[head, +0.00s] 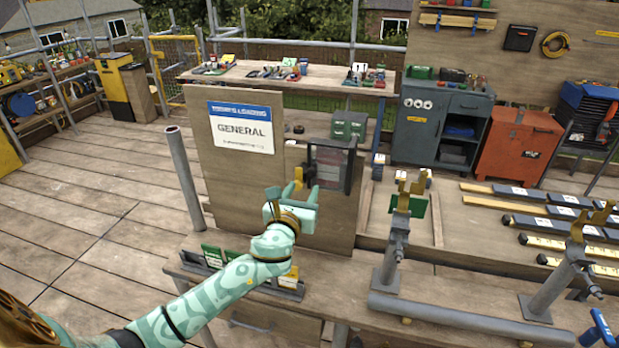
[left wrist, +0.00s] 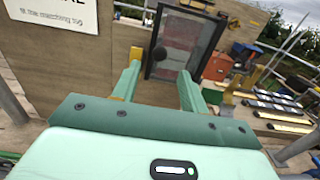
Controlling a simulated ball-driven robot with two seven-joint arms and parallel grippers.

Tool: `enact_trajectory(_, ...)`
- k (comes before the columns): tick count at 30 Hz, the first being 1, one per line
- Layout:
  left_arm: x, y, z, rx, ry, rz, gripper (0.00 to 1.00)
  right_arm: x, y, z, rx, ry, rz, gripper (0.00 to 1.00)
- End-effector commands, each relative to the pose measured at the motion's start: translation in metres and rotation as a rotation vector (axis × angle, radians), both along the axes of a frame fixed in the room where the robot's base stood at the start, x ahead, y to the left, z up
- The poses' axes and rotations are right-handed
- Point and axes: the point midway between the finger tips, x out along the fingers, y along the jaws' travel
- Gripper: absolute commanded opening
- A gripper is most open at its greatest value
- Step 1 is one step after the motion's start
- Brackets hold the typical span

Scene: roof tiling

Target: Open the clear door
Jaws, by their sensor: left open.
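The clear door (head: 334,168) is a see-through panel in a dark frame, set beside the wooden board in the middle of the head view. It also shows in the left wrist view (left wrist: 183,48), straight beyond the fingers. I cannot tell whether it stands slightly ajar. A yellow piece (head: 299,176) shows by its left edge, close to my fingers. My left gripper (head: 291,196) is open in front of the door's lower left part, with nothing seen between its fingers (left wrist: 160,78). Whether a finger touches the door is unclear. My right gripper is out of view.
A wooden board with a GENERAL sign (head: 241,127) stands left of the door. A grey post (head: 184,178) rises further left. Metal stands (head: 393,255) and a long grey tube (head: 460,318) occupy the front bench at right. A grey cabinet (head: 437,125) stands behind.

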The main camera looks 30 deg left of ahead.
Motion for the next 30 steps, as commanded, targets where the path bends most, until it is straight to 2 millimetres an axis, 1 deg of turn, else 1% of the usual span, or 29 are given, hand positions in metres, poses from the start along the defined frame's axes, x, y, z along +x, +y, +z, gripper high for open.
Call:
enact_trajectory(1, 0.012, 0.003, 0.000, 0.000, -0.002, 0.002, 0.44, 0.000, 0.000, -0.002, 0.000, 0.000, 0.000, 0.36)
enact_trajectory(3, 0.027, 0.007, -0.001, 0.000, 0.000, 0.002, 0.44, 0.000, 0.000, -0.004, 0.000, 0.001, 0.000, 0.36)
enact_trajectory(6, 0.045, 0.011, -0.001, -0.001, 0.000, 0.001, 0.44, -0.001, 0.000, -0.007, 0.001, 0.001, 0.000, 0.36)
enact_trajectory(9, 0.057, 0.013, -0.001, -0.002, 0.001, 0.000, 0.44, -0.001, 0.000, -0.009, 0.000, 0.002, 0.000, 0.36)
enact_trajectory(14, 0.066, 0.015, -0.001, -0.002, 0.001, -0.001, 0.44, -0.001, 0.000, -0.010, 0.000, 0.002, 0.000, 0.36)
enact_trajectory(21, 0.066, 0.016, -0.001, -0.002, 0.001, -0.001, 0.44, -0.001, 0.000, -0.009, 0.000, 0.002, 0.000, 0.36)
enact_trajectory(22, 0.066, 0.016, -0.001, -0.002, 0.001, -0.001, 0.38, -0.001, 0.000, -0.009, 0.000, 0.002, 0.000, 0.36)
enact_trajectory(23, 0.066, 0.016, -0.001, -0.002, 0.001, -0.001, 0.30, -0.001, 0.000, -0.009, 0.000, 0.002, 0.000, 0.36)
enact_trajectory(24, 0.066, 0.016, -0.001, -0.002, 0.001, -0.001, 0.19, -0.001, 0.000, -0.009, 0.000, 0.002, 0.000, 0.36)
enact_trajectory(26, 0.066, 0.016, -0.001, -0.002, 0.001, -0.001, 0.02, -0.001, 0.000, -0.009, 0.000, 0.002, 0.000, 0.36)
enact_trajectory(27, 0.066, 0.016, -0.001, -0.002, 0.001, -0.001, 0.00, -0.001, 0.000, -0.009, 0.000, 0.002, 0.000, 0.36)
enact_trajectory(30, 0.066, 0.016, -0.001, -0.002, 0.001, -0.001, 0.00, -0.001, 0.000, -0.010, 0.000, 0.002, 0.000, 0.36)
